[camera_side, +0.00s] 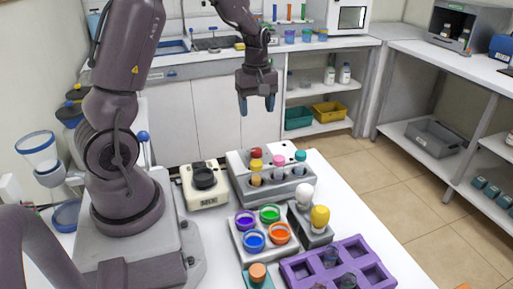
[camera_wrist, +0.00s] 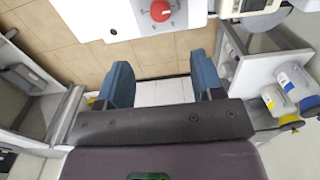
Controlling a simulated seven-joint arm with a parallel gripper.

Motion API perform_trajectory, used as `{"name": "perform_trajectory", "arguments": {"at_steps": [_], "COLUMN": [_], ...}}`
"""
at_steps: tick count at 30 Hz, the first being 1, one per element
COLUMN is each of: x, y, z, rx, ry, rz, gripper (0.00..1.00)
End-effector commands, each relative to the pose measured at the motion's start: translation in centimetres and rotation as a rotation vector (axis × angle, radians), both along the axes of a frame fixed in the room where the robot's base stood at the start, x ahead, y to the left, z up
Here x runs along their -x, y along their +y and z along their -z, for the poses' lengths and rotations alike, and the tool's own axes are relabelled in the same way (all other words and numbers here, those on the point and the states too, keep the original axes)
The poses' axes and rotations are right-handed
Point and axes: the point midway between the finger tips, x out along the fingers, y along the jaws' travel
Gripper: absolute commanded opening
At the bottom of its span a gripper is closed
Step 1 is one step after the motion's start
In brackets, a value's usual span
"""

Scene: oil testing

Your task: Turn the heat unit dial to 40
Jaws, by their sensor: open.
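A round red dial (camera_wrist: 160,10) with a white mark sits on a pale unit (camera_wrist: 118,20) at the top of the wrist view. Its scale is cut off or too small to read. In the side view, a small red round shape (camera_side: 257,152), which looks like the dial, shows at the back of a grey-white block (camera_side: 238,160) on the table. My gripper (camera_side: 256,104) points down, empty and open, high above and behind that block. Its two blue fingers stand wide apart in the wrist view (camera_wrist: 160,68), with a clear gap to the dial.
A cream MIX unit (camera_side: 204,187) stands left of the block. Several capped tubes sit in the block. A four-well tray (camera_side: 242,240) with coloured liquids and a purple rack (camera_side: 300,270) stand nearer the front. Air around my gripper is clear.

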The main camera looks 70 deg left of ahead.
Motion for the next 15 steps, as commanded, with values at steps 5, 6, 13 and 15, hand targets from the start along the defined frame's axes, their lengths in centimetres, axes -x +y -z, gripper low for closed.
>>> {"name": "perform_trajectory", "arguments": {"at_steps": [5,6,13,15], "x": [0.1,0.1,0.1,0.2], "y": [-0.1,-0.1,-0.1,-0.1], "z": [1.6,2.3,7.2,8.6], "rx": [0.003,0.003,0.004,0.005], "ry": [0.004,0.005,0.006,0.006], "rz": [-0.015,-0.014,-0.014,-0.012], "gripper": [0.61,0.61,0.61,0.61]}}
